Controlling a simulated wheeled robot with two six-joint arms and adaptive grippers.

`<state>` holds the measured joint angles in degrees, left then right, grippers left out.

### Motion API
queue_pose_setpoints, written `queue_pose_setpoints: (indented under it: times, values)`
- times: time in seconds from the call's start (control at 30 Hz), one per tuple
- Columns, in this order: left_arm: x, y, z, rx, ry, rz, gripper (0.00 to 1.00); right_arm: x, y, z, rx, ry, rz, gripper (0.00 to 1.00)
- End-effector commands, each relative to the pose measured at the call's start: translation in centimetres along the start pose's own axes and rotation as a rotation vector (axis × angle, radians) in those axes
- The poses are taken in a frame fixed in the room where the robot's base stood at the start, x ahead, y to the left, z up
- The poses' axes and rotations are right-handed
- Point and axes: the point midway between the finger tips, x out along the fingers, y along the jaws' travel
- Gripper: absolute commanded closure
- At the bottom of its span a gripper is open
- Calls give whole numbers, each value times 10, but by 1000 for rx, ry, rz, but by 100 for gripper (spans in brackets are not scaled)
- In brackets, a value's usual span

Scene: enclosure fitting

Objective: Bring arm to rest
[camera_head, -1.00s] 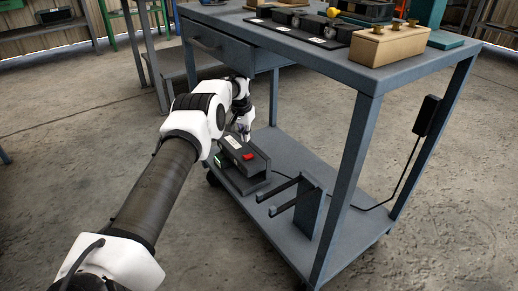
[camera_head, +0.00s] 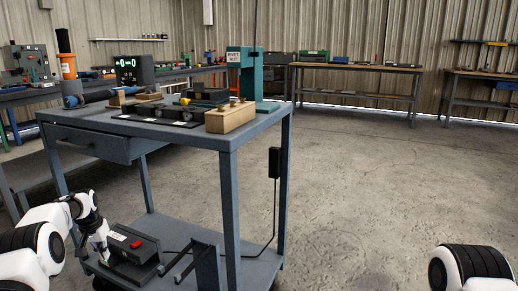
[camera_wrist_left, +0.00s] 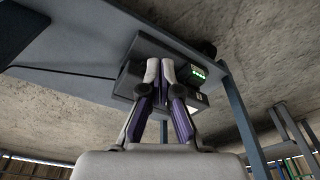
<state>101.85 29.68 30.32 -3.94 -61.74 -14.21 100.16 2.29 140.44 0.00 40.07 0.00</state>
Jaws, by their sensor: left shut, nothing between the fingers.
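My left gripper (camera_head: 104,255) is low at the left of the head view, beside a black box with a red switch (camera_head: 136,244). The box lies on the cart's lower shelf (camera_head: 262,268). In the left wrist view, the left gripper's fingers (camera_wrist_left: 160,68) are together with nothing between them. The box, with green lights (camera_wrist_left: 197,72), shows just behind the fingertips; I cannot tell whether they touch it. My right arm shows only as a white and black link at the lower right of the head view; its gripper is out of frame.
The cart's top (camera_head: 185,127) holds a black tray (camera_head: 160,120), a tan block with brass knobs (camera_head: 230,117) and a teal press (camera_head: 244,75). A black bracket (camera_head: 205,262) stands on the lower shelf near the box. Open concrete floor (camera_head: 370,190) lies to the right.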

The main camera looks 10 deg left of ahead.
Motion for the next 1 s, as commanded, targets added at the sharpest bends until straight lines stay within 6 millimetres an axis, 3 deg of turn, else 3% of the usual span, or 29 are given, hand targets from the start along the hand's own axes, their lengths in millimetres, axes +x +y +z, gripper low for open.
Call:
queue_pose_setpoints:
  times: [0.33,0.47,0.57,0.67,0.77,0.8,0.9,1.0]
  values:
    - [65,56,31,42,-21,17,100,-2,0,-2,0,4,0,60]
    - [98,87,58,61,-32,25,100,-3,0,-2,0,4,0,60]
    - [125,114,89,78,-43,33,100,-4,0,-2,0,4,0,60]
    - [153,146,136,98,-60,41,100,-5,0,-2,0,4,0,60]
    - [177,181,209,124,-82,48,100,-6,0,-2,0,4,0,60]
    - [182,193,242,133,-91,49,100,-7,0,-2,0,4,0,60]
    - [182,213,320,151,-109,49,100,-8,0,-2,0,4,0,60]
    - [169,221,383,165,-123,44,100,-9,0,-2,0,4,0,60]
